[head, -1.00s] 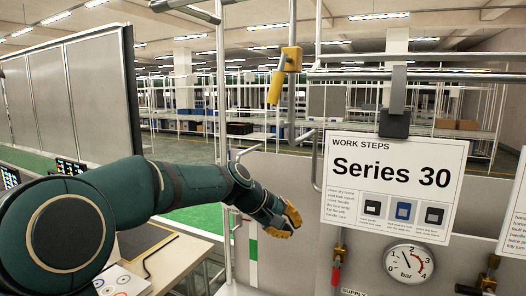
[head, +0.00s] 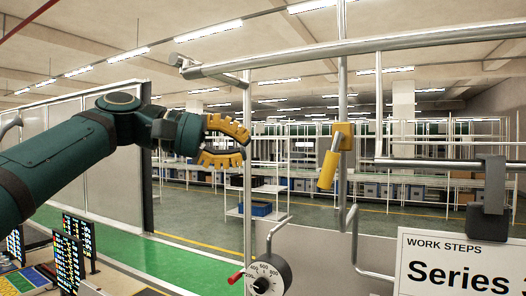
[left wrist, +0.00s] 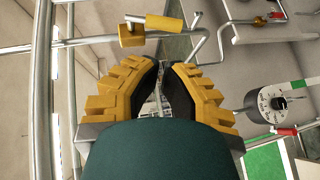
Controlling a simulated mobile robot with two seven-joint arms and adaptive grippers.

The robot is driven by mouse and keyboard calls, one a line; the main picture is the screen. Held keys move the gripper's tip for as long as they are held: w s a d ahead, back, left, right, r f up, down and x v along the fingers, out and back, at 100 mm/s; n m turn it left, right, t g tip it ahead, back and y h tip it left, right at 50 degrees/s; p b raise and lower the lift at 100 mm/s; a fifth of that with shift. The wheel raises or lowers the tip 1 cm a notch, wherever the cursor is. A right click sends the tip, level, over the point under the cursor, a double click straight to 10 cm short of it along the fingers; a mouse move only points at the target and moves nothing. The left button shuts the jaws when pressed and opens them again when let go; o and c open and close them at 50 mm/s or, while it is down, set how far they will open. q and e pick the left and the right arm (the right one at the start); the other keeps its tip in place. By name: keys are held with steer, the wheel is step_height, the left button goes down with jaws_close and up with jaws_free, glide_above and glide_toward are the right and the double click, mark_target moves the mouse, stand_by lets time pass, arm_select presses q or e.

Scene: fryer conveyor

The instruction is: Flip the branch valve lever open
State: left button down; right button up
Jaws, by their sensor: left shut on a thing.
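A yellow valve (head: 344,129) sits on a vertical pipe right of centre in the head view. Its yellow lever (head: 328,170) hangs down, tilted slightly left. In the left wrist view, the valve body (left wrist: 131,37) and lever (left wrist: 163,22) lie beyond the fingertips. No label shows which valve this is. My left gripper (head: 240,146) is left of the lever and apart from it, at about its height in the picture. In the left wrist view, its fingertips (left wrist: 168,64) are close together with a narrow gap. What they hold cannot be made out. My right gripper is not in view.
A round dial (head: 268,277) with a red handle (head: 236,277) is below the gripper. A vertical pole (head: 247,200) stands close by the fingertips in the picture. A thick horizontal pipe (head: 300,58) crosses above. A work-steps sign (head: 455,260) hangs at lower right.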

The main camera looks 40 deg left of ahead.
mark_target(323, 169)
arm_select(q)
steer(key=x, duration=1.2)
steer(key=shift+w, duration=0.3)
steer(key=shift+d+f, duration=0.1)
steer(key=b, duration=0.2)
steer(key=d+f+n+t+h+b, duration=0.1)
steer(key=b, duration=0.1)
steer(key=shift+w+d, duration=0.15)
steer(key=shift+d, duration=0.1)
